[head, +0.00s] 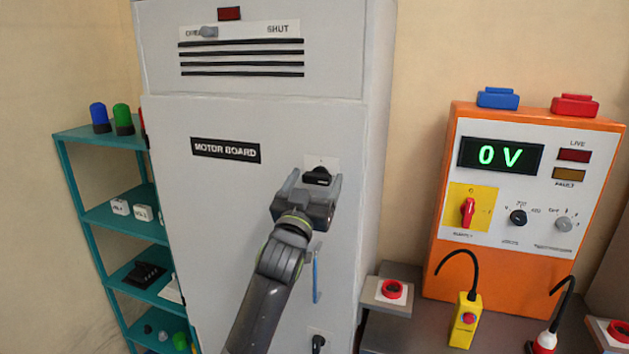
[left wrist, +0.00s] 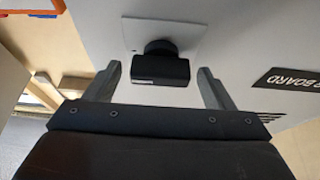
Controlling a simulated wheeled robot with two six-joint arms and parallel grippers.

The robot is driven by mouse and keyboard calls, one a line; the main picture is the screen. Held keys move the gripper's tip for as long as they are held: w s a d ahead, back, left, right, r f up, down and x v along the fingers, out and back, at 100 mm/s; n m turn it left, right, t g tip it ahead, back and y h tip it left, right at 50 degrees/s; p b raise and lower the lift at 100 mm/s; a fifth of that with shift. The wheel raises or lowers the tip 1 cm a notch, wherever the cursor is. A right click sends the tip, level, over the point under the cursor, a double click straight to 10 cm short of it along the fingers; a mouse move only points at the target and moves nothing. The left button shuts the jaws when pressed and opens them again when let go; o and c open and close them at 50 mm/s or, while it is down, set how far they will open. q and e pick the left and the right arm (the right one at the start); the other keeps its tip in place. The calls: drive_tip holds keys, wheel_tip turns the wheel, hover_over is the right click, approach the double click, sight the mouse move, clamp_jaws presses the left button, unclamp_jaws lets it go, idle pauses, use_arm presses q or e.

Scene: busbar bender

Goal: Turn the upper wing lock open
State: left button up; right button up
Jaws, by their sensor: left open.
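The upper wing lock (head: 318,176) is a black knob on a light square plate on the grey cabinet door, right of the MOTOR BOARD label. Its wing looks about level in the head view. In the left wrist view the lock (left wrist: 160,68) shows as a black block on a round stem. My left gripper (head: 308,182) is open at the lock. In the left wrist view its fingers (left wrist: 160,85) stand on either side of the wing, apart from it. My right gripper is not in view.
A blue door handle (head: 316,275) and a lower black lock (head: 318,342) are below on the cabinet door (head: 215,220). A teal shelf (head: 115,215) stands left. An orange test panel (head: 500,275) reading 0 V stands right, with a red button box (head: 392,290) nearby.

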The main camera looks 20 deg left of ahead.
use_arm(q)
drive_tip(key=shift+c, duration=0.2)
drive_tip(key=c, duration=1.3)
drive_tip(key=shift+f+n+y+b, duration=0.1)
drive_tip(key=shift+n+y+b, duration=0.7)
drive_tip(key=shift+n, duration=0.55)
drive_tip(key=shift+f+n+y+b, duration=0.1)
drive_tip(key=shift+n+y+b, duration=0.65)
drive_tip(key=shift+n, duration=0.6)
drive_tip(key=shift+c, duration=0.2)
drive_tip(key=n+y+b, duration=0.1)
drive_tip(key=n, duration=0.1)
drive_tip(key=shift+n+g+b, duration=0.3)
drive_tip(key=n, duration=0.2)
drive_tip(key=n+g+y+b, duration=0.1)
drive_tip(key=shift+r+n+y, duration=0.15)
drive_tip(key=shift+n+y, duration=0.1)
drive_tip(key=shift+n, duration=0.15)
drive_tip(key=n+g+y, duration=0.1)
drive_tip(key=n, duration=0.2)
drive_tip(key=shift+d+r, duration=0.1)
drive_tip(key=shift+n+g, duration=0.4)
drive_tip(key=shift+n, duration=0.8)
drive_tip(key=n+g+p, duration=0.1)
drive_tip(key=n, duration=0.1)
drive_tip(key=n+g+p, duration=0.1)
drive_tip(key=n, duration=0.2)
drive_tip(key=shift+y, duration=0.3)
drive_tip(key=shift+n, duration=0.3)
